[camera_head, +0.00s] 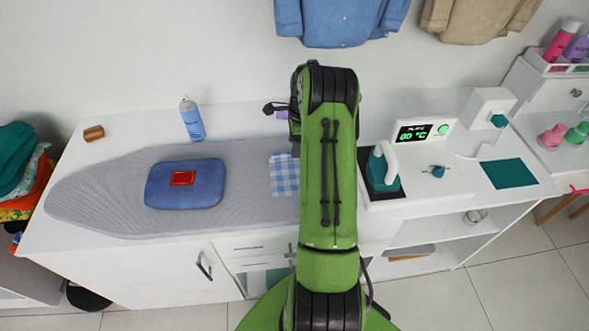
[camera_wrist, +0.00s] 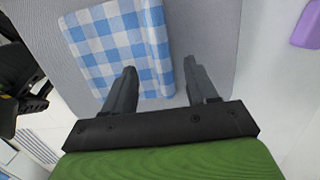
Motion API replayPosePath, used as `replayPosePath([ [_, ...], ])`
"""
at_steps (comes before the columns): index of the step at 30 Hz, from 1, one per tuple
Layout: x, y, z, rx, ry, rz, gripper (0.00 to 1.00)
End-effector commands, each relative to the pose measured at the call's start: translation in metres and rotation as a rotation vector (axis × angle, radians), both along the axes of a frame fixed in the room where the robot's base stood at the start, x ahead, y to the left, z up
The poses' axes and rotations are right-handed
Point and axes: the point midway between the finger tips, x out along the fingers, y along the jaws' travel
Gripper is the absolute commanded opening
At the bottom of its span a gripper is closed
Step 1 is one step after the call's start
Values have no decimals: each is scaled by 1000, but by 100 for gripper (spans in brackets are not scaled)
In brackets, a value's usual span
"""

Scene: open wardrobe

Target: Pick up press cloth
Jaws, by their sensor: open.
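The press cloth (camera_head: 284,175) is a blue and white checked cloth lying on the grey ironing surface, partly hidden behind my green arm in the head view. In the wrist view the cloth (camera_wrist: 112,45) lies below my gripper, with a folded or rolled edge along its right side. My gripper (camera_wrist: 160,80) is open and empty. Its left finger overlaps the cloth in the picture and its right finger is over the bare surface to the right of it. I cannot tell whether the fingers touch the cloth. In the head view my arm hides the fingertips.
A blue folded item with a red patch (camera_head: 184,184) lies on the grey ironing surface (camera_head: 100,190). A blue spray bottle (camera_head: 192,119) and a brown spool (camera_head: 93,133) stand behind it. An iron (camera_head: 382,167) rests to the right of my arm, by a display panel (camera_head: 414,133).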

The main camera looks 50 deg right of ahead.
Motion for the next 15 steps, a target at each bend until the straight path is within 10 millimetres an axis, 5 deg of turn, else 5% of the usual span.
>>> replayPosePath([
  [6, 4, 3, -40, 4, 3, 1, 57],
  [12, 4, 3, -42, 2, 1, 1, 57],
  [15, 4, 3, -42, 2, 1, 1, 44],
])
